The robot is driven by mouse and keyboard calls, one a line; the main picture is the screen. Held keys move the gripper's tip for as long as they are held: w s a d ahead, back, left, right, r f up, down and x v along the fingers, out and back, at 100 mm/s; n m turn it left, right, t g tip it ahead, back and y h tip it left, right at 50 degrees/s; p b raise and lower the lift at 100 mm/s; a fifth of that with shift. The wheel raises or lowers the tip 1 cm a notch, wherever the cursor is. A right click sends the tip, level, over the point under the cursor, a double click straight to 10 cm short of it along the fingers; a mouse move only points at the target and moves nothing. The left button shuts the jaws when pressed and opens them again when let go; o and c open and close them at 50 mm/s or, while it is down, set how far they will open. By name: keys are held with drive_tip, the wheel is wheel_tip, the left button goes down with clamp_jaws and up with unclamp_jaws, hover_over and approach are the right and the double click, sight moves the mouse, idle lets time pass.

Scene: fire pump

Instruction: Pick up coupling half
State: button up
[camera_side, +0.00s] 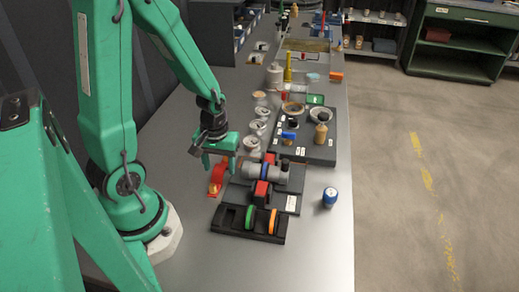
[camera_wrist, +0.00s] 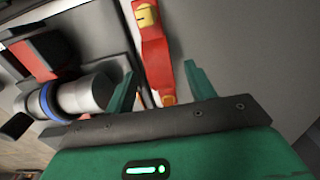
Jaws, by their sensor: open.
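My gripper (camera_side: 219,162) is open and empty, pointing down above the left part of the bench. In the wrist view its two green fingers (camera_wrist: 160,88) stand wide apart. A red part with yellow pieces (camera_wrist: 152,50) shows between and beyond them; in the side view this part (camera_side: 216,180) is just below the gripper. A grey cylindrical part with a blue ring, which looks like the coupling half (camera_wrist: 75,97), lies left of the fingers in the wrist view. In the side view a grey coupling body (camera_side: 275,175) lies on a dark plate, right of my gripper.
A black rack (camera_side: 228,219) holds a green ring (camera_side: 250,217) and an orange ring (camera_side: 273,221) upright. A red and black block (camera_side: 261,193) stands behind it. A blue-capped jar (camera_side: 330,197) stands alone at right. Grey cups (camera_side: 252,143) and a dark board (camera_side: 318,150) crowd farther back.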

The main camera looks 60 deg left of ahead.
sight(220, 167)
drive_tip(key=shift+c, duration=0.2)
idle(0.3)
drive_tip(key=c, duration=1.1)
drive_tip(key=shift+r, duration=0.1)
drive_tip(key=shift+c, duration=0.2)
drive_tip(key=shift+w+r, duration=0.1)
drive_tip(key=shift+r, duration=1.5)
drive_tip(key=s+d+r, duration=0.2)
drive_tip(key=d+r, duration=0.5)
drive_tip(key=d, duration=0.4)
drive_tip(key=shift+s+d+r, duration=0.15)
drive_tip(key=shift+s+r, duration=0.15)
drive_tip(key=shift+s, duration=0.1)
drive_tip(key=shift+w, duration=0.1)
drive_tip(key=w+a+r, duration=0.2)
drive_tip(key=w, duration=0.9)
drive_tip(key=shift+w, duration=0.3)
